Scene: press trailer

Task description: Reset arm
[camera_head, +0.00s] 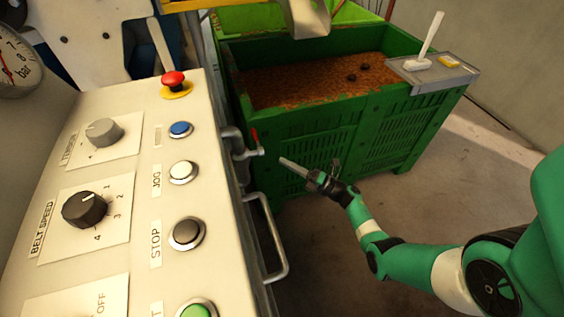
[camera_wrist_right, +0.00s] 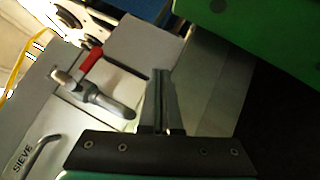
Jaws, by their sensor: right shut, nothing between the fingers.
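My right arm (camera_head: 440,265) is green and white and reaches in from the right in the head view. My right gripper (camera_head: 283,161) is in front of the green crate, pointing left toward the side of the control panel. It is shut and empty. In the right wrist view the closed fingers (camera_wrist_right: 161,75) stand together, to the right of a valve with a red handle (camera_wrist_right: 92,62). The fingers appear apart from the valve. My left gripper is not in view.
The control panel (camera_head: 130,215) carries knobs, buttons and a red emergency stop (camera_head: 173,80). A metal rail (camera_head: 280,240) sticks out from its side. The green crate (camera_head: 330,140) holds brown material. A grey tray (camera_head: 432,78) with a white brush sits on its corner. Floor below my arm is clear.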

